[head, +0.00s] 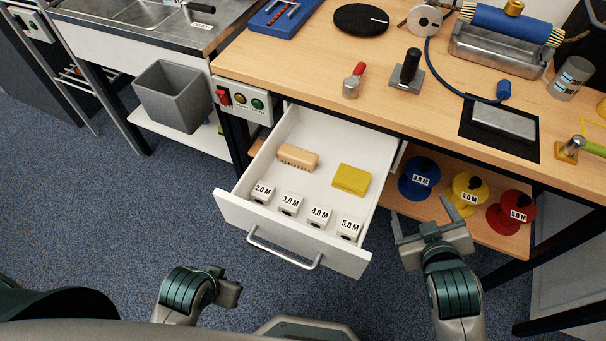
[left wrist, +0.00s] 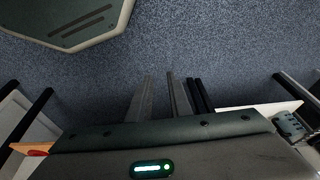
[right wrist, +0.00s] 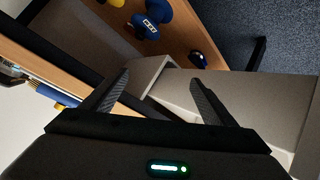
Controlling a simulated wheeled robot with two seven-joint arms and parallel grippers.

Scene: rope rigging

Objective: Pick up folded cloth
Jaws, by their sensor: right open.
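A yellow folded cloth (head: 351,179) lies flat in the back right part of the open white drawer (head: 232,207). My right gripper (head: 424,217) is open and empty. It is outside the drawer, to the right of its front corner and apart from the cloth. The right wrist view shows its two fingers (right wrist: 160,97) spread with nothing between them. My left gripper (head: 230,288) is low in front of the drawer, well away from the cloth. In the left wrist view its fingers (left wrist: 160,97) point at bare floor. The cloth is not visible in either wrist view.
A wooden brush (head: 298,157) and several labelled white blocks (head: 290,204) share the drawer. Blue (head: 420,178), yellow (head: 468,190) and red (head: 511,211) spools stand on the lower shelf near my right gripper. The workbench (head: 330,65) overhangs the drawer's back.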

